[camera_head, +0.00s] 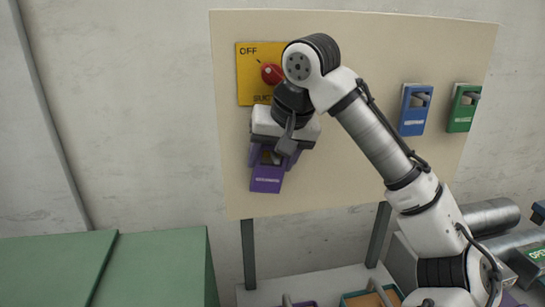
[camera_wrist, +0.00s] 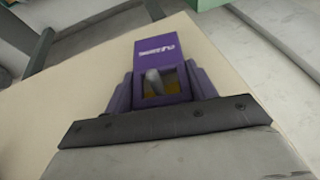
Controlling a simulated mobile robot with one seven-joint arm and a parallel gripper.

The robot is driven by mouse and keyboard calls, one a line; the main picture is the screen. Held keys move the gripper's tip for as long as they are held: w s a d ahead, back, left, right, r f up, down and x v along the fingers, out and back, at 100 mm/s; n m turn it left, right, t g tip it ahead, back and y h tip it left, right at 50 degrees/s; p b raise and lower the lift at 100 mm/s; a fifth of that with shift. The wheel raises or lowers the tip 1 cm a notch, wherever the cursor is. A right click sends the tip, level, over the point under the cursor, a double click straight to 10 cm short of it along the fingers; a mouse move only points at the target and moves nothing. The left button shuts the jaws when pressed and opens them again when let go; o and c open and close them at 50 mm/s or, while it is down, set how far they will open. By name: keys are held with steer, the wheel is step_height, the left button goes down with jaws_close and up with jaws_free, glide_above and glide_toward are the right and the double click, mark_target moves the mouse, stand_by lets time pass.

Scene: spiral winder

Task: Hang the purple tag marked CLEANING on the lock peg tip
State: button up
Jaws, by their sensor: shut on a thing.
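The purple tag (camera_head: 266,185) is in my gripper (camera_head: 273,153), in front of the beige board below the yellow OFF plate. Its lettering is too small to read. In the wrist view, the purple tag (camera_wrist: 155,50) has a window in its near part, and my gripper (camera_wrist: 160,95) is shut on it from both sides. A grey lock peg (camera_wrist: 153,79) shows in that window with some yellow behind it. I cannot tell whether the peg passes through the window or stands behind it. My wrist hides the peg in the head view.
The yellow plate (camera_head: 252,77) carries a red knob (camera_head: 271,73) close to my wrist. A blue tag (camera_head: 413,118) and a green tag (camera_head: 461,118) hang at the board's right. A green cabinet (camera_head: 160,265) stands lower left. Bare board (camera_head: 330,185) lies right of the held tag.

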steer(key=o, duration=1.1)
steer(key=shift+c, duration=0.2)
